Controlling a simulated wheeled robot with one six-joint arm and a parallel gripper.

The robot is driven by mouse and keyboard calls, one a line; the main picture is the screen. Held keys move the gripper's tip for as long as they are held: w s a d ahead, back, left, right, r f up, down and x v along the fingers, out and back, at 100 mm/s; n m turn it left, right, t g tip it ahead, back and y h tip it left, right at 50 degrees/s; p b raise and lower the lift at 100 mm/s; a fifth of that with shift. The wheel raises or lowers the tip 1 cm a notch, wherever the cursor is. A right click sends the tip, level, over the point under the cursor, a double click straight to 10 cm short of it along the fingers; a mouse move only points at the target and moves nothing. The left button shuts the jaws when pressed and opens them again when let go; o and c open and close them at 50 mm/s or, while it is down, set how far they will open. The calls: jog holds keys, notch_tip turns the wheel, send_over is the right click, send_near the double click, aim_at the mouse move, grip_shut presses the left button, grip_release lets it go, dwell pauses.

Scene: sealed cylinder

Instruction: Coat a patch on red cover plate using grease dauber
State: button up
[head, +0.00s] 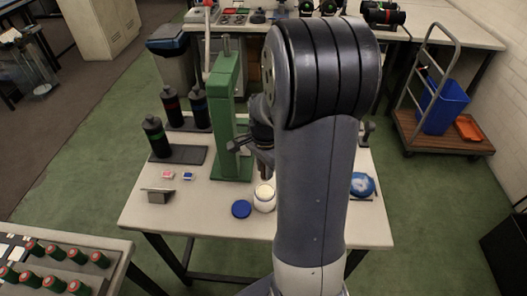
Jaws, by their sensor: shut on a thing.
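The red cover plate (168,175) is a small piece lying on the white table's left part, left of a similar small blue plate (188,176). An open white jar (264,202) with pale contents stands near the table's front edge. Its blue lid (241,209) lies just left of it. My gripper (264,167) is above the jar, pointing down, partly hidden behind my own arm. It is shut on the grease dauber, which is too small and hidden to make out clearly. I cannot tell whether the dauber's tip touches the jar's contents.
A green press (229,115) stands close behind and left of my gripper. Black cylinders with red (171,105), blue (199,105) and green (155,137) bands stand on the left. A grey bracket (158,196) sits at front left, a blue round object (362,184) at right.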

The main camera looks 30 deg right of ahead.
jog(key=shift+f+b, duration=2.3)
jog(key=shift+f, duration=0.7)
jog(key=shift+f+b, duration=0.4)
jog(key=shift+f, duration=0.15)
jog(key=shift+r, duration=0.1)
jog(key=shift+r+p, duration=2.8)
jog(key=shift+r, duration=0.75)
jog(key=shift+f, duration=0.1)
